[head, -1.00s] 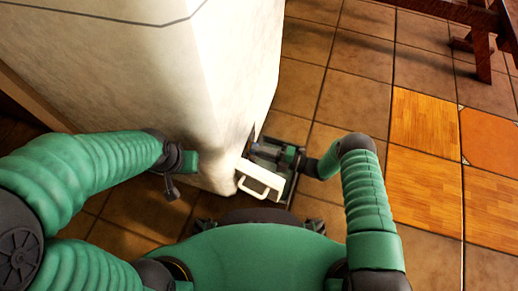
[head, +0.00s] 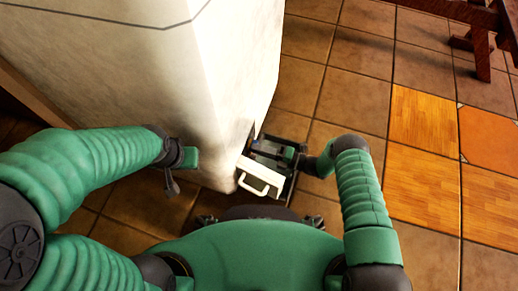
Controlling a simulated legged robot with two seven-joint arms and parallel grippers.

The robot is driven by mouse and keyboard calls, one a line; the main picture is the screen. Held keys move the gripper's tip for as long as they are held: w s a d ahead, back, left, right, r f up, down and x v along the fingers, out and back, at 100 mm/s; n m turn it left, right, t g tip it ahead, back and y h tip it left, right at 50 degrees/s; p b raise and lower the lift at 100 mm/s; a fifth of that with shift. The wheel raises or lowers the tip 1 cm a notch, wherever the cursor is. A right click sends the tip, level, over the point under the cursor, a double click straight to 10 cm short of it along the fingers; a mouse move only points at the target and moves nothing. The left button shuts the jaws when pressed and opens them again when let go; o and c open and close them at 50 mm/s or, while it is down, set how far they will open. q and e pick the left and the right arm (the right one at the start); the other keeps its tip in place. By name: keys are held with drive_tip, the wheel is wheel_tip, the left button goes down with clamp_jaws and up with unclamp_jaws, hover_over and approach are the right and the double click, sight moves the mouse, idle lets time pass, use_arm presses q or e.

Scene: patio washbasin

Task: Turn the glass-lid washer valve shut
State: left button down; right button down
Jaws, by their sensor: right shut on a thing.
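The glass-lid washer (head: 262,181) is a small dark-framed unit with a white front and a white loop handle, low on the floor against the foot of a large pale block. My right gripper (head: 272,152) reaches over its top from the right and is shut on a small part there, which I take to be the valve. The valve is largely hidden by the fingers, and its angle cannot be read. My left gripper (head: 183,170) hangs beside the pale block, apart from the washer. Its fingers are too small and edge-on to read.
The large pale block (head: 135,75) fills the upper left and stands close to my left arm and the washer. Brown floor tiles (head: 350,65) lie open to the right, with lighter wood-look tiles (head: 425,120). A dark wooden bench (head: 482,50) stands at the upper right.

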drive_tip(key=c, duration=1.6)
unclamp_jaws()
drive_tip(key=shift+s+f, duration=0.2)
drive_tip(key=shift+f, duration=0.1)
drive_tip(key=shift+o, duration=0.8)
drive_tip(key=shift+w+r, duration=0.1)
drive_tip(key=shift+r, duration=0.05)
drive_tip(key=p+v, duration=0.5)
drive_tip(key=v, duration=1.2)
drive_tip(key=shift+a, duration=0.1)
